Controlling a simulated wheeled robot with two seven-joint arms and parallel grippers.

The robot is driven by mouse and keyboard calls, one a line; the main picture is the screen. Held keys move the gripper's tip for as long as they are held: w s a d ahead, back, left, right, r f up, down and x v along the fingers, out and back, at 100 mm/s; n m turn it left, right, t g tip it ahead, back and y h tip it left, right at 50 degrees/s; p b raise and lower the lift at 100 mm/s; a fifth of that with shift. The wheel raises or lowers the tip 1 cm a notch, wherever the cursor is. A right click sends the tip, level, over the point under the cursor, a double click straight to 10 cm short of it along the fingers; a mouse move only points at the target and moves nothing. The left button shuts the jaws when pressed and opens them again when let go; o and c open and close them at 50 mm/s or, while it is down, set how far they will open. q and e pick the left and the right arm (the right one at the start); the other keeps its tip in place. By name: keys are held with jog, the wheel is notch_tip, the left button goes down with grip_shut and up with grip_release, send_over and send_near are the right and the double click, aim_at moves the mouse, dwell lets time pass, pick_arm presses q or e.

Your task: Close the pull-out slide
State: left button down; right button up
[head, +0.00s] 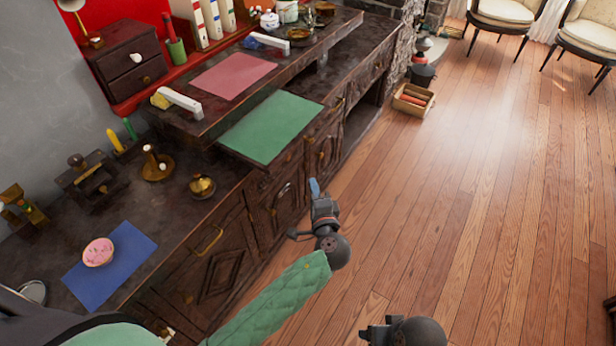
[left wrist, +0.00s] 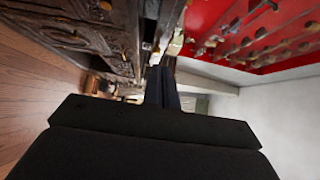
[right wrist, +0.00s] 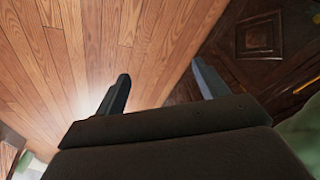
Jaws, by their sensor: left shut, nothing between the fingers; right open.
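The pull-out slide (head: 268,169) is a dark wooden board under the raised shelf, in the middle of the head view. It sticks out from the cabinet, and a green mat (head: 270,126) covers most of its top. My left gripper (head: 314,188) is shut and empty, in front of the cabinet doors and to the lower right of the slide. Its closed fingers (left wrist: 163,86) also show in the left wrist view. My right gripper (head: 366,333) is low at the bottom edge of the head view, over the floor. Its fingers (right wrist: 162,86) are apart and empty.
The counter holds a blue mat (head: 125,268) with a pink donut (head: 98,251), and a brass pot (head: 201,186). A pink mat (head: 233,75) lies on the raised shelf. Cabinet handles stick out near my left gripper. The wooden floor (head: 480,200) at right is clear.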

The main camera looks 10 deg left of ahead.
pick_arm(q)
jog(key=p, duration=0.3)
send_near(293, 150)
jog(key=w+d, duration=0.1)
jog(key=w, duration=0.3)
jog(key=a, duration=0.1)
jog(key=w+a, duration=0.1)
jog(key=a, duration=0.1)
jog(key=shift+r+p, duration=0.2)
jog(key=shift+p, duration=0.15)
jog(key=shift+w+a, duration=0.1)
jog(key=shift+a, duration=0.15)
pick_arm(e)
jog(key=shift+g+h, duration=0.6)
jog(key=shift+g, duration=0.1)
jog(key=shift+s+d+r, duration=0.1)
jog(key=shift+d+r, duration=0.1)
jog(key=shift+d, duration=0.45)
jog(key=shift+s+d+r, duration=0.15)
jog(key=shift+d+r, duration=0.1)
jog(key=shift+d, duration=0.35)
jog(key=shift+s+d+r, duration=0.1)
jog(key=shift+d+r, duration=0.1)
jog(key=shift+d, duration=0.45)
